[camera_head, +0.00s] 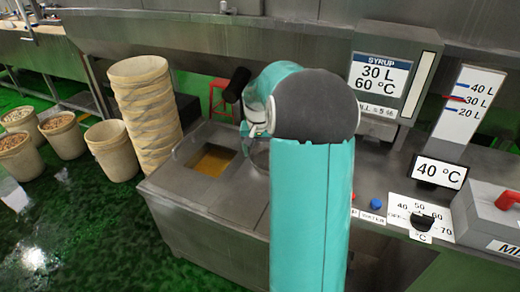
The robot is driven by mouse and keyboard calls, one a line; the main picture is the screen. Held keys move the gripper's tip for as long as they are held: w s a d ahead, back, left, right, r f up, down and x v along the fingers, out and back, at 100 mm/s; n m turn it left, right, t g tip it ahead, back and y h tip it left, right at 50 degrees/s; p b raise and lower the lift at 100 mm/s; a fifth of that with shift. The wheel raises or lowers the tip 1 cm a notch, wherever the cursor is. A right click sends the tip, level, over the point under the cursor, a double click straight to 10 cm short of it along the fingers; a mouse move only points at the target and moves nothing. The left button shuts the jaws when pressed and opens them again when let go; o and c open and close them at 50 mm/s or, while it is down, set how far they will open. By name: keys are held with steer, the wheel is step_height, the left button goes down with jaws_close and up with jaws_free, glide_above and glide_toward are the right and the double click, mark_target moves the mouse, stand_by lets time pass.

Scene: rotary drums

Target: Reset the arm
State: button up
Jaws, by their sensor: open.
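My arm rises teal from the bottom centre to a dark grey elbow and bends away from me over the metal counter. My gripper (257,127) shows only in part, as a small pale piece at the left of the elbow. It is open. The elbow hides most of it, and I see nothing held in it. It is above the counter, just right of a sunken basin (213,161) with yellow-brown contents.
At right are a syrup display (378,75), a level gauge (468,103), a 40 °C sign (439,172), a temperature dial (421,221) and a red-handled box (495,215).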

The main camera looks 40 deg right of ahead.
steer(key=shift+a+r, duration=0.1)
steer(key=shift+a, duration=0.05)
stand_by(0.4)
steer(key=s+a+r+n+t, duration=0.1)
steer(key=s+a+r+n, duration=0.1)
steer(key=a+r, duration=0.35)
steer(key=s+a+r+n, duration=0.1)
steer(key=s+a+r, duration=0.1)
steer(key=a, duration=0.6)
steer(key=s+a+r+n+t, duration=0.1)
steer(key=a+r+n, duration=0.15)
steer(key=a, duration=0.35)
steer(key=s+a+r+n+t+y, duration=0.1)
steer(key=s+a+n, duration=0.3)
steer(key=s+a, duration=0.9)
steer(key=shift+s+a+r+t, duration=0.25)
steer(key=shift+a+r+t, duration=0.15)
steer(key=shift+t, duration=0.5)
